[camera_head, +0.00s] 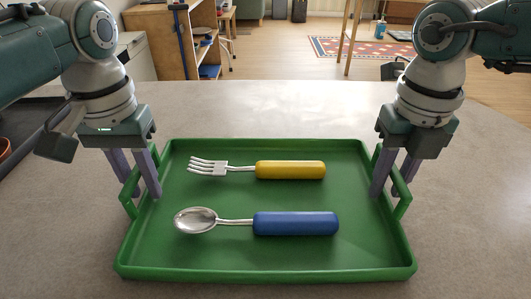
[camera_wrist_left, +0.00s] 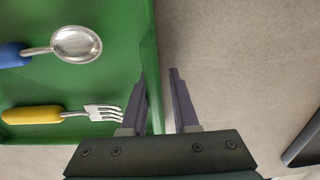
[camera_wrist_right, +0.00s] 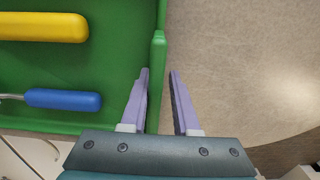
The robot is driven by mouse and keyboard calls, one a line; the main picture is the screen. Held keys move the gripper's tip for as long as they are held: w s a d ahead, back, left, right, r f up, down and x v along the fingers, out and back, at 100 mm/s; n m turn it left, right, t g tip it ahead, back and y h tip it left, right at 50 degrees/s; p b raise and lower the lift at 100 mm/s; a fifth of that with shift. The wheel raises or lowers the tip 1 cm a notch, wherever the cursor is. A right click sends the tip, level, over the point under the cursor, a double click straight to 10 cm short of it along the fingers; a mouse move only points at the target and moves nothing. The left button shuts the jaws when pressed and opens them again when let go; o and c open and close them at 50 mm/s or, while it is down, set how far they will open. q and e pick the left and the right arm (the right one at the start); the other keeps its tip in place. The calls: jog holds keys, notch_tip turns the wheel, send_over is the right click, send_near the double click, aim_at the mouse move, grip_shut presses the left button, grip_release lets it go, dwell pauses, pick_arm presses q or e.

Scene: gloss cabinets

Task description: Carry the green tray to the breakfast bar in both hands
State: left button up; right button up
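The green tray (camera_head: 265,272) lies flat on a grey countertop, with a raised handle on its left and right sides. A fork with a yellow handle (camera_head: 290,170) and a spoon with a blue handle (camera_head: 296,223) lie in it. My left gripper (camera_head: 141,192) is at the left handle, its fingers apart on either side of the tray's edge, as the left wrist view (camera_wrist_left: 158,76) shows. My right gripper (camera_head: 390,190) is likewise at the right handle, fingers apart around it, with a gap visible in the right wrist view (camera_wrist_right: 158,74). Whether either finger touches is unclear.
The grey countertop (camera_head: 262,105) is clear around the tray. A dark object (camera_head: 22,125) sits at the far left edge. Beyond are a wooden shelf unit (camera_head: 165,40), a patterned rug (camera_head: 355,47) and open wooden floor.

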pick_arm(q)
jog(key=shift+o, duration=1.4)
jog(key=shift+d, duration=0.1)
pick_arm(e)
jog(key=shift+o, duration=1.4)
pick_arm(q)
jog(key=shift+o, duration=0.2)
pick_arm(e)
jog(key=shift+o, duration=0.2)
jog(key=shift+a, duration=0.1)
pick_arm(q)
notch_tip(320, 180, up, 11)
jog(key=shift+w+f, duration=0.1)
pick_arm(e)
jog(key=shift+a+r, duration=0.1)
pick_arm(q)
jog(key=shift+r, duration=0.65)
pick_arm(e)
jog(key=shift+r, duration=0.1)
notch_tip(320, 180, up, 12)
jog(key=shift+f, duration=0.1)
